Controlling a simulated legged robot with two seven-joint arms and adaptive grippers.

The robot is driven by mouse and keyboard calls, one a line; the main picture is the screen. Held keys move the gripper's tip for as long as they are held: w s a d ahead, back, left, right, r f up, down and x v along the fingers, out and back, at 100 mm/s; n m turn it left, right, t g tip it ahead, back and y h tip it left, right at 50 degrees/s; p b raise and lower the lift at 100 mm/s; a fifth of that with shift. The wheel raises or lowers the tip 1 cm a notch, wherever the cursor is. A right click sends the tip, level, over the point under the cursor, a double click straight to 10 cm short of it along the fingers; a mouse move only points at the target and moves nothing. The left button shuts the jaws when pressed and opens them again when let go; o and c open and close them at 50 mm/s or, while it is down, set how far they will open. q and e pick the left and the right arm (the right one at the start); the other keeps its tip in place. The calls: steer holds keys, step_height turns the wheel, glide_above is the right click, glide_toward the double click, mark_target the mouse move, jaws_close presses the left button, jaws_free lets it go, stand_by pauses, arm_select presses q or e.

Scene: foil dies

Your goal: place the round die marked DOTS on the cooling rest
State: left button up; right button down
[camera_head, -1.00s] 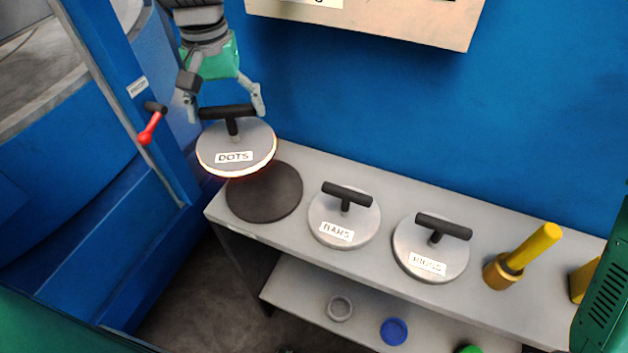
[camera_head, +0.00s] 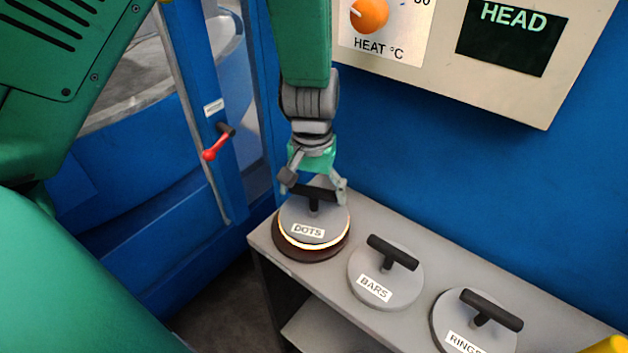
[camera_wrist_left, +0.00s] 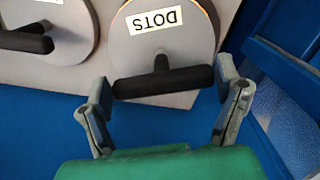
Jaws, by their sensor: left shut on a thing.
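The round grey die marked DOTS (camera_head: 326,221) has a black T-handle and a bright glowing rim. My left gripper (camera_head: 314,193) is shut on its handle, with one finger at each end of the bar, as the left wrist view shows (camera_wrist_left: 164,84). The die is level over the dark round cooling rest (camera_head: 312,255), which shows as a dark rim below it at the shelf's left end. I cannot tell whether die and rest touch. In the left wrist view, the DOTS die (camera_wrist_left: 186,50) hides the rest. My right gripper is not in view.
The BARS die (camera_head: 402,286) and RINGS die (camera_head: 447,317) stand to the right on the grey shelf (camera_head: 350,212). A control panel (camera_head: 455,80) hangs above on the blue wall. A red-knobbed lever (camera_head: 216,145) sticks out at left. A yellow object (camera_head: 607,346) is at lower right.

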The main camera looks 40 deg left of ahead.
arm_select(q)
steer(key=shift+a+f, duration=0.2)
steer(key=shift+f, duration=0.35)
steer(key=shift+a+f, duration=0.15)
steer(key=shift+f, duration=0.4)
steer(key=shift+w+a+f, duration=0.1)
steer(key=shift+a, duration=0.4)
steer(key=o, duration=1.6)
steer(key=shift+f, duration=0.1)
steer(key=shift+c, duration=0.2)
steer(key=shift+d, duration=0.3)
steer(key=shift+d+r, duration=0.2)
steer(key=shift+r, duration=0.1)
steer(key=r, duration=0.7)
steer(key=a+r, duration=0.1)
steer(key=r, duration=0.3)
steer(key=shift+d+r, duration=0.15)
steer(key=shift+r, duration=0.1)
steer(key=shift+d+r, duration=0.1)
steer(key=shift+d, duration=0.25)
